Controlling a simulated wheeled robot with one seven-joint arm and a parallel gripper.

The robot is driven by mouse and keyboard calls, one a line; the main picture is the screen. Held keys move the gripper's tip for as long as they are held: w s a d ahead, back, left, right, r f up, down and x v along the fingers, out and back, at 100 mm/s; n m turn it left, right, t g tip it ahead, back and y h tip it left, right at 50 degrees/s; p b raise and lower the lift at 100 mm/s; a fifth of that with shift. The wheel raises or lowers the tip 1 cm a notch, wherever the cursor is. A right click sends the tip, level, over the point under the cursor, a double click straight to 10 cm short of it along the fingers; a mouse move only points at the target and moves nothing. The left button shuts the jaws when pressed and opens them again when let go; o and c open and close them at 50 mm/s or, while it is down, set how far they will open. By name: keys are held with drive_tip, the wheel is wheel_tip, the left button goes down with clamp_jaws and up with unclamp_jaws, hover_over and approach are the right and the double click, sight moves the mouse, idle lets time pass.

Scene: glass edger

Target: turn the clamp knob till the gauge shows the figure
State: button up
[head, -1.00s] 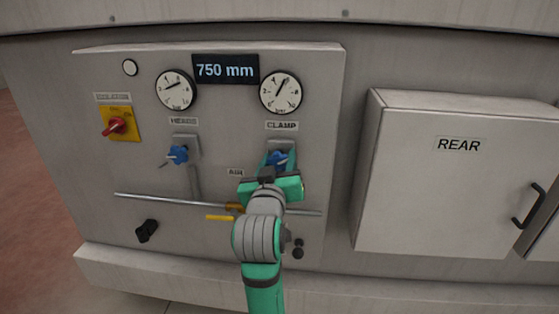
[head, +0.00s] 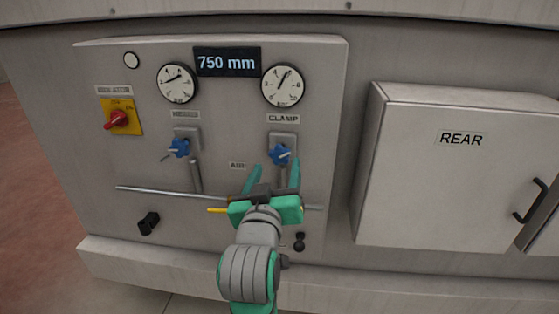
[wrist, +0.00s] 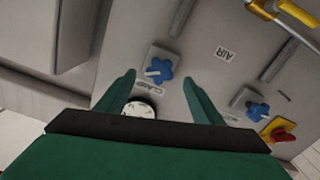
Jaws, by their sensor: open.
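The clamp knob (head: 280,155) is a blue star-shaped knob under the CLAMP label on the grey panel. It also shows in the wrist view (wrist: 159,71), ahead of and between the fingers. The clamp gauge (head: 283,85) is a round white dial above that label, its needle pointing up and slightly right; its figures are too small to read surely. My gripper (head: 273,172) is open and empty, below and in front of the knob, with a gap to it. In the wrist view the clamp gauge (wrist: 139,109) is partly hidden by my gripper.
A second blue knob (head: 179,148) and gauge (head: 177,83) sit to the left, with a red isolator switch (head: 117,119) beyond. A metal pipe (head: 160,194) with a yellow lever (head: 217,210) crosses below. The REAR cabinet (head: 445,170) protrudes on the right. A display (head: 226,62) reads 750 mm.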

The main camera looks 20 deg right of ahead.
drive_tip(key=shift+v, duration=1.5)
drive_tip(key=a+f+n+y, duration=0.2)
drive_tip(key=a+f+y, duration=0.15)
drive_tip(key=f, duration=1.25)
drive_tip(key=s+a+f+y, duration=0.1)
drive_tip(key=s+a+f, duration=0.2)
drive_tip(key=s+f, duration=0.35)
drive_tip(key=s+a+f+y, duration=0.1)
drive_tip(key=s+a+f, duration=0.25)
drive_tip(key=f, duration=0.55)
drive_tip(key=s+a+f, duration=0.1)
drive_tip(key=s+f, duration=0.1)
drive_tip(key=s, duration=0.7)
drive_tip(key=s+a+f+y, duration=0.1)
drive_tip(key=s+f, duration=0.2)
drive_tip(key=s, duration=0.6)
drive_tip(key=s+a+f+g+y, duration=0.1)
drive_tip(key=s+a+f, duration=0.1)
drive_tip(key=s, duration=0.7)
drive_tip(key=shift+s+f, duration=0.3)
drive_tip(key=shift+f, duration=0.25)
drive_tip(key=shift+s, duration=0.1)
